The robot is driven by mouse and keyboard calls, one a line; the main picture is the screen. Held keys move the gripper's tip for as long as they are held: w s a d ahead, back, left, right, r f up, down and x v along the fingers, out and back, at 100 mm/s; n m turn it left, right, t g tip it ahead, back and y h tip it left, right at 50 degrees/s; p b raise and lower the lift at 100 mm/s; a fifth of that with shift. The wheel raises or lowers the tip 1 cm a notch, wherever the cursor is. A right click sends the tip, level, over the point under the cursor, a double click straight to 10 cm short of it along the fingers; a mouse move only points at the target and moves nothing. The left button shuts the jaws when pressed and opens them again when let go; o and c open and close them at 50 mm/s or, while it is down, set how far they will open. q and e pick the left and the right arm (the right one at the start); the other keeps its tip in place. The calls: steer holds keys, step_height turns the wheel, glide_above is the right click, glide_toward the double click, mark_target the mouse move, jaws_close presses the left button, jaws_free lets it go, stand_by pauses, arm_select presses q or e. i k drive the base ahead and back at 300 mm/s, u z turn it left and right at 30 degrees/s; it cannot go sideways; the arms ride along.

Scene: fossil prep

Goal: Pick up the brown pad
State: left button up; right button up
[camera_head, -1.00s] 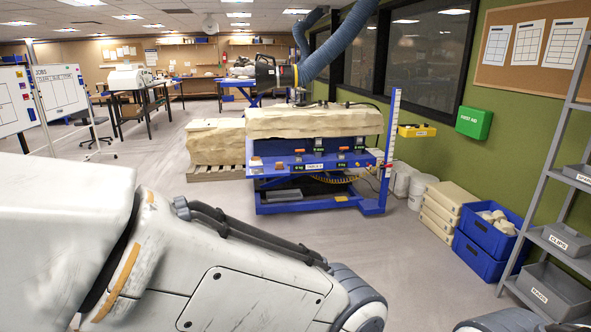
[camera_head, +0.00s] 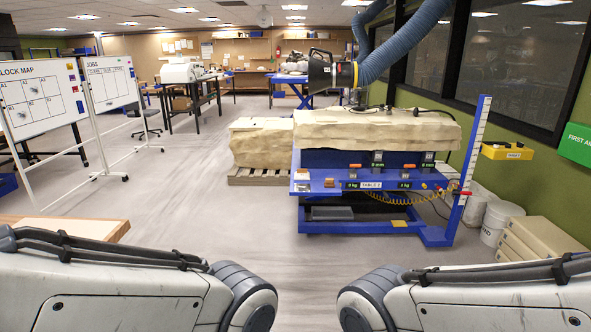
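A small brown block-like item (camera_head: 329,183) lies on the front ledge of the blue lift table (camera_head: 345,206), toward its left end. It is too small from here to tell surely that it is the brown pad. A pale item with some brown (camera_head: 302,175) sits to its left on the same ledge. Both of my arms show at the bottom of the view, but neither gripper is in view. The table stands several steps away, beyond my arms' visible parts.
A large pale rock slab (camera_head: 375,130) lies on the table. Another block (camera_head: 262,146) sits on a pallet to its left. Whiteboards (camera_head: 40,98) stand left. Floor ahead is clear.

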mark_target(330, 183)
steer(key=u, duration=0.45)
steer(key=i, duration=4.05)
steer(key=z, duration=1.15)
steer(key=i, duration=1.15)
steer(key=z, duration=0.45)
